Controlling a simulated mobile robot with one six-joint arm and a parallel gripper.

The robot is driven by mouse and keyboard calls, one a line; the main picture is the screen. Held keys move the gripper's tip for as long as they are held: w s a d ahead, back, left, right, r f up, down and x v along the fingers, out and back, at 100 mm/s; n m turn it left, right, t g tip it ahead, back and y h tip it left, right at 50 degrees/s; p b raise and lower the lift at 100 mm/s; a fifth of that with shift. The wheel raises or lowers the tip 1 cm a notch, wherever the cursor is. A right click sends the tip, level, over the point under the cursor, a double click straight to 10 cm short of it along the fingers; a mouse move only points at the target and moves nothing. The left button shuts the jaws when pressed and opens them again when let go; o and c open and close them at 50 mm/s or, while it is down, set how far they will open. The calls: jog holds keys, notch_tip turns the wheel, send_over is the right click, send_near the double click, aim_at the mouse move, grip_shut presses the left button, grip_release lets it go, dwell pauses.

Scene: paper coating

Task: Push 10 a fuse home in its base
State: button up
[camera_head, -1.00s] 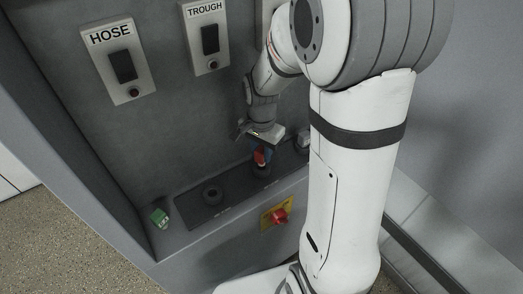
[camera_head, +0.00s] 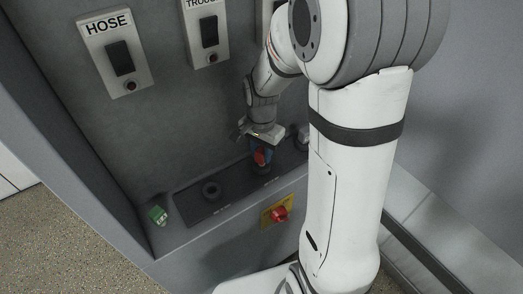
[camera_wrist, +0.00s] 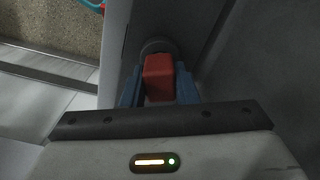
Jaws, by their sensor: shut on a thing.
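A red fuse (camera_wrist: 158,78) is between the two blue fingers of my gripper (camera_wrist: 158,88) in the wrist view, and the gripper is shut on it. A round dark base (camera_wrist: 157,46) shows just past the fuse, in line with it. In the head view the red fuse (camera_head: 260,157) is upright over the middle base (camera_head: 262,168) of the dark strip (camera_head: 235,190), under my gripper (camera_head: 261,150). The fuse's lower end is hidden, so I cannot tell how deep it sits. Any rating on it is unreadable.
An empty base (camera_head: 211,190) is to the left on the strip. A pale fuse (camera_head: 304,133) stands at the right end, partly behind my arm. A red switch (camera_head: 279,214) on yellow is below the strip.

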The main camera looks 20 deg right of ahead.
jog(key=shift+f+b, duration=0.4)
jog(key=shift+f, duration=0.25)
jog(key=o, duration=1.1)
jog(key=shift+c, duration=0.2)
jog(key=shift+r, duration=0.15)
notch_tip(320, 180, up, 8)
jog(key=shift+f, duration=0.2)
